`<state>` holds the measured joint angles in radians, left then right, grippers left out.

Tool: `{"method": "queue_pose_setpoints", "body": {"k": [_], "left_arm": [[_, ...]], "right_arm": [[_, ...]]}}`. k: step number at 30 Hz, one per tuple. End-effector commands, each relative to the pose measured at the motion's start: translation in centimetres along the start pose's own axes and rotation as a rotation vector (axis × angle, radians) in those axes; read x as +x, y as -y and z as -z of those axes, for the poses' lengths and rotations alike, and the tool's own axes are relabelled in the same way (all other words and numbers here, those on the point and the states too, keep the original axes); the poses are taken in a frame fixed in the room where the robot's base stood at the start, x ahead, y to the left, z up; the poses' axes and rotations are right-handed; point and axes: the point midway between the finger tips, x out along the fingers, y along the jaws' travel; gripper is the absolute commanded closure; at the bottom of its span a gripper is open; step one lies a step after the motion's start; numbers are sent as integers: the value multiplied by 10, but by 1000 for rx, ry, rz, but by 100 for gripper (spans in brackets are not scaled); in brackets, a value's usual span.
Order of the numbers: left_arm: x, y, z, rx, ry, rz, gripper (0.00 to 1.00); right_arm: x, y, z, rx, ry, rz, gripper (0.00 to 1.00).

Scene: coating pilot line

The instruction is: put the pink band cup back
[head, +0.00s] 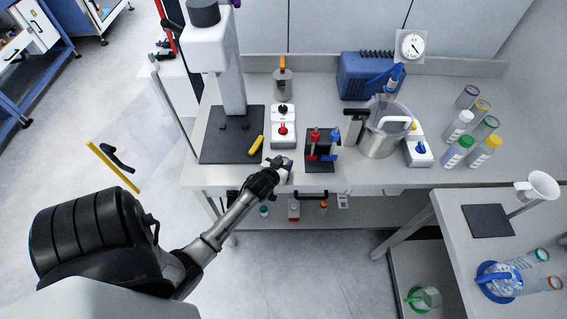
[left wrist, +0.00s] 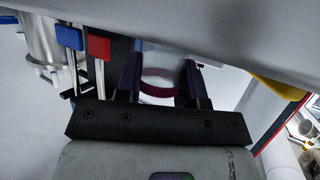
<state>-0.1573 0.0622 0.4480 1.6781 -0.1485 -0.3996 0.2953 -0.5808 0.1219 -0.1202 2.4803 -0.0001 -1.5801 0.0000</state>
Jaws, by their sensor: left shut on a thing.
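My left gripper (head: 284,165) is at the front edge of the main bench, just left of the small black stand with red and blue handled tools. In the left wrist view its two dark fingers (left wrist: 158,82) are closed on a clear cup with a dark pink band, the pink band cup (left wrist: 160,86). The band shows between the fingers; much of the cup is hidden by the fingers and the gripper body. In the head view the held cup is too small and covered to make out. My right gripper is not in view.
The tool stand (head: 321,158), a steel pitcher (head: 377,143) and a white box with a red knob (head: 283,133) stand nearby. Several banded cups and capped bottles (head: 461,150) stand at the bench's right. A side table (head: 455,226) holds a blue-rimmed vessel (head: 488,283).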

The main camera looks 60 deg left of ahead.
Motion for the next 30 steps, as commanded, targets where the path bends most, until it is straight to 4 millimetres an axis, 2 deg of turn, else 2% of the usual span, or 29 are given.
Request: {"method": "queue_pose_setpoints", "body": {"k": [10, 11, 18, 27, 30], "left_arm": [[1, 0, -3, -1, 0, 0, 87], [1, 0, -3, 0, 0, 0, 62], [1, 0, -2, 0, 0, 0, 39], [0, 0, 1, 0, 0, 0, 39], [-9, 0, 0, 0, 2, 0, 39]], "right_arm": [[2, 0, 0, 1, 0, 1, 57], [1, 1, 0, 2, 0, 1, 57], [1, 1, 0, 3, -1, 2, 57], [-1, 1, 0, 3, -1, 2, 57], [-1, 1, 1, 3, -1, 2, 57]]}}
